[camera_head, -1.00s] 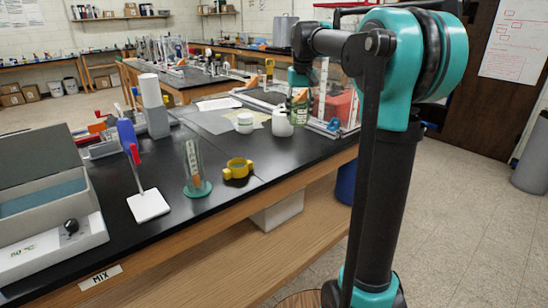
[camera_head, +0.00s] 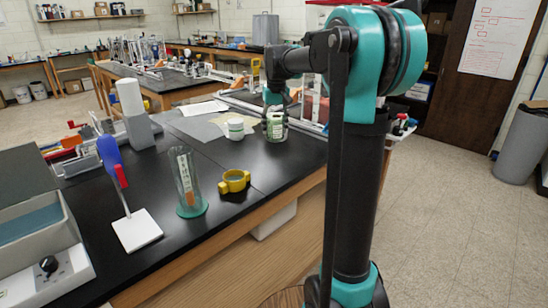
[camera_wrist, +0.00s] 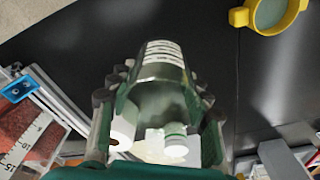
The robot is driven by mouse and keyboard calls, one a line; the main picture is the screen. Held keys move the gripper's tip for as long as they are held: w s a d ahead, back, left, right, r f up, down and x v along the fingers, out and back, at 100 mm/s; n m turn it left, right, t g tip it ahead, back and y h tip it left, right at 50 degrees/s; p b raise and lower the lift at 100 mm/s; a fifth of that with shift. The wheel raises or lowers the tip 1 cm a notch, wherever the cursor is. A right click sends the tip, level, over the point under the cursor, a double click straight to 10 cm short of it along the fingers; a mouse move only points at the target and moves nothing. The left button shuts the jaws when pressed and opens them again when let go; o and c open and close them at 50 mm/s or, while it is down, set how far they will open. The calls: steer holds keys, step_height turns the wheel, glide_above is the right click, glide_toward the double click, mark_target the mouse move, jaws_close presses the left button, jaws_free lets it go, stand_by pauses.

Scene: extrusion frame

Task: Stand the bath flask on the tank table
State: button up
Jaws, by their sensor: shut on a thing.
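The flask (camera_head: 278,129) is clear, greenish glass with a pale label. My gripper (camera_head: 276,116) is shut around it, over the black bench top near the bench's right end. In the wrist view the flask (camera_wrist: 160,73) sits between the two dark green fingers (camera_wrist: 158,112), with its striped label toward the top of the picture. I cannot tell whether its base touches the bench. White containers show behind or through it in the wrist view. No sign in view names the tank table.
On the black bench (camera_head: 255,165) stand a white jar (camera_head: 235,128), a yellow ring clamp (camera_head: 234,181), a glass cylinder on a green base (camera_head: 187,180) and a stand with a white plate (camera_head: 137,230). Bare bench lies between the yellow clamp and the flask.

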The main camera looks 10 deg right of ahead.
step_height(320, 180, down, 12)
steer(key=shift+r, duration=0.1)
stand_by(0.4)
steer(key=o, duration=1.2)
steer(key=r, duration=0.4)
steer(key=s+r, duration=0.1)
steer(key=r, duration=0.7)
steer(key=shift+s, duration=0.25)
steer(key=s+d+f+t, duration=0.1)
steer(key=s+f, duration=0.7)
steer(key=s, duration=0.1)
steer(key=s+d+f+t, duration=0.1)
steer(key=s+f, duration=0.7)
steer(key=s, duration=0.2)
steer(key=s+d+f+m, duration=0.1)
steer(key=s+d+f, duration=0.1)
steer(key=s+f, duration=0.6)
steer(key=shift+s+t, duration=0.4)
steer(key=shift+s, duration=0.8)
